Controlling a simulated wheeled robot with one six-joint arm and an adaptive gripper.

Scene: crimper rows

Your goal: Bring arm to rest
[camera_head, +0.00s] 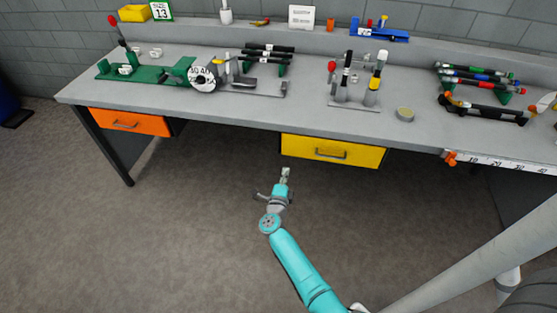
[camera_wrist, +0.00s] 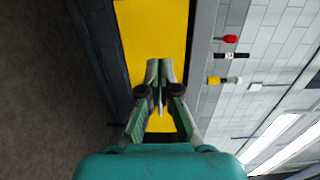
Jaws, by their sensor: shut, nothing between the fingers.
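My teal arm reaches up from the bottom of the head view. My gripper (camera_head: 286,172) is in front of the bench, over the floor and just below the yellow drawer (camera_head: 333,150) in the picture. In the wrist view my gripper (camera_wrist: 159,72) is shut, its two fingers together at the tips with nothing between them. The yellow drawer front (camera_wrist: 152,28) fills the background behind the fingers. The fingers appear apart from the drawer, but the exact gap is hard to tell.
The grey bench (camera_head: 240,108) bears a green fixture (camera_head: 150,72), a tool stand (camera_head: 355,80) and a rack of tools (camera_head: 480,82). An orange drawer (camera_head: 130,122) is at left. A ruler strip (camera_head: 500,162) runs along the right front edge. The floor (camera_head: 140,235) at left is clear.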

